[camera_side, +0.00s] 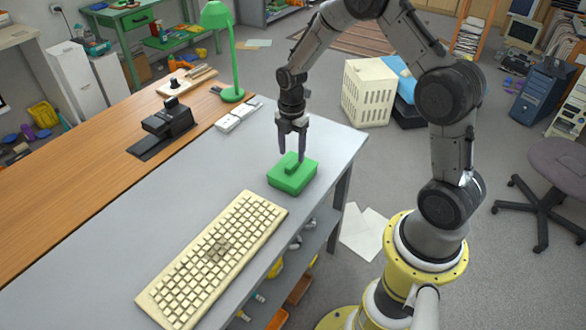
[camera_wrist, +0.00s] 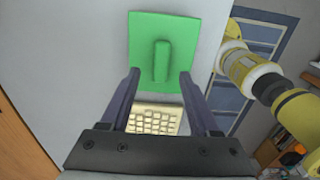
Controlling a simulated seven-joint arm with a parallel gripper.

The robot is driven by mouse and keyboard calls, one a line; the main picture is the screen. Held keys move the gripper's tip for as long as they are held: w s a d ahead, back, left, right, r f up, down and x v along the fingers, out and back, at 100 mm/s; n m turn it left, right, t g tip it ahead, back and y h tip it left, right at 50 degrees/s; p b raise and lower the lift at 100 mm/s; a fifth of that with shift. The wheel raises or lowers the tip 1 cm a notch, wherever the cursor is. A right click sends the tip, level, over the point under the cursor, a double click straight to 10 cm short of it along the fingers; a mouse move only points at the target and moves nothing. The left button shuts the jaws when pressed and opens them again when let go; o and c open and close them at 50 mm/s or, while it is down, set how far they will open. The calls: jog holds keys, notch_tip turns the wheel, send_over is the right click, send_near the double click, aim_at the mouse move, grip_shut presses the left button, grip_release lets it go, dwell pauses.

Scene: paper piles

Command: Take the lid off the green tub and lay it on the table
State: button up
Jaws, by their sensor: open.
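The green tub (camera_side: 292,184) stands on the grey table near its right edge. Its green lid (camera_side: 301,170) is on top, with a raised bar handle (camera_side: 293,162). My gripper (camera_side: 291,157) points down just above the lid, its fingers apart and empty. In the wrist view the lid (camera_wrist: 143,51) and its handle (camera_wrist: 161,61) show beyond the open fingertips (camera_wrist: 160,72), with the handle lined up between them. I cannot tell from these views whether a fingertip touches the lid.
A beige keyboard (camera_side: 215,258) lies on the grey table (camera_side: 130,215) in front of the tub. A white power strip (camera_side: 238,115), a black device (camera_side: 167,123) and a green lamp (camera_side: 233,93) are toward the back. The grey surface left of the tub is clear.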

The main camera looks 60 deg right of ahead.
aim_at(293, 162)
jog(key=f, duration=0.4)
jog(key=shift+d, duration=0.2)
grip_shut()
